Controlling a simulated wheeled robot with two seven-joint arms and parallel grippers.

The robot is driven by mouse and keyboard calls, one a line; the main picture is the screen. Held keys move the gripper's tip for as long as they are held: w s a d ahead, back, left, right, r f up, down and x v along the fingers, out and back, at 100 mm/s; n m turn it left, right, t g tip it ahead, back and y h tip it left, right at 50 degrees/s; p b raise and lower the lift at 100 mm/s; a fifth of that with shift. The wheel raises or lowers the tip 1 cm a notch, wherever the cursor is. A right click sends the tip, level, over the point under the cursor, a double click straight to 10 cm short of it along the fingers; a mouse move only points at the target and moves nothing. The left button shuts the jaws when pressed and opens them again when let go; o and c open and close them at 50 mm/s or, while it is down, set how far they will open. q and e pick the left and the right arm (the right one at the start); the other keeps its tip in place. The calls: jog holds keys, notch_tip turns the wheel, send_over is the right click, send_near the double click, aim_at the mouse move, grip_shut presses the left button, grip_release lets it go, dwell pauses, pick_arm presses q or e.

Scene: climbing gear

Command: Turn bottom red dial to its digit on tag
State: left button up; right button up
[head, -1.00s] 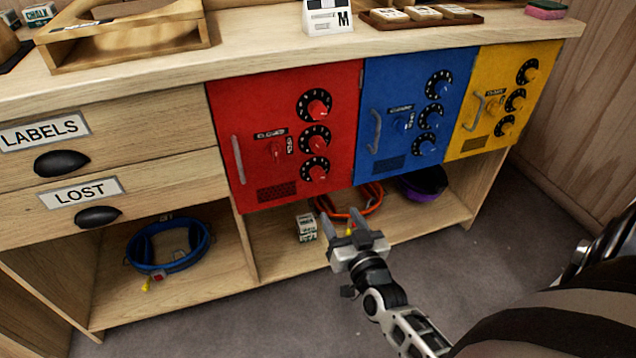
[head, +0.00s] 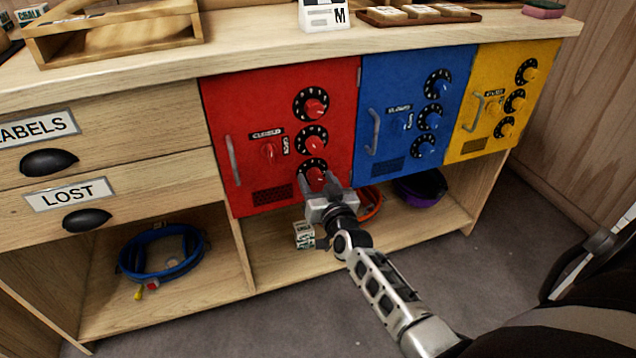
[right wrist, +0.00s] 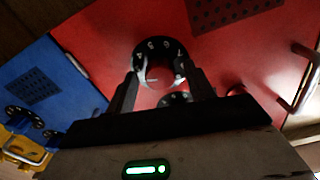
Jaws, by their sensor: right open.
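The red locker door (head: 232,110) has a column of three red dials with black numbered rings, plus a red latch knob (head: 268,153) beside a CLOSED label. The bottom red dial (head: 313,171) is partly hidden by my right gripper (head: 318,183), which is open right in front of it. In the right wrist view, the dial's black ring (right wrist: 158,47) shows between and just beyond the two open fingers (right wrist: 160,88). I cannot tell whether the fingers touch the knob. The digit it points to is not readable. No readable digit tag shows. My left gripper is not in view.
Blue (head: 385,75) and yellow (head: 490,65) lockers with similar dials adjoin on the right. The red locker's grey handle (head: 232,160) is at its left. Below, an open shelf holds a blue harness (head: 130,265), a small chalk box (head: 304,236) and a purple bowl-like item (head: 422,188).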

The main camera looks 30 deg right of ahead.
jog(key=c, duration=1)
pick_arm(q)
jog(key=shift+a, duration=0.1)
pick_arm(e)
jog(key=shift+o, duration=0.2)
jog(key=shift+m, duration=0.3)
jog(key=m, duration=0.3)
pick_arm(q)
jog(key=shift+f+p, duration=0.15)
jog(key=shift+p, duration=0.15)
pick_arm(e)
jog(key=shift+m, duration=1.7)
jog(key=o, duration=1)
jog(key=shift+c, duration=0.2)
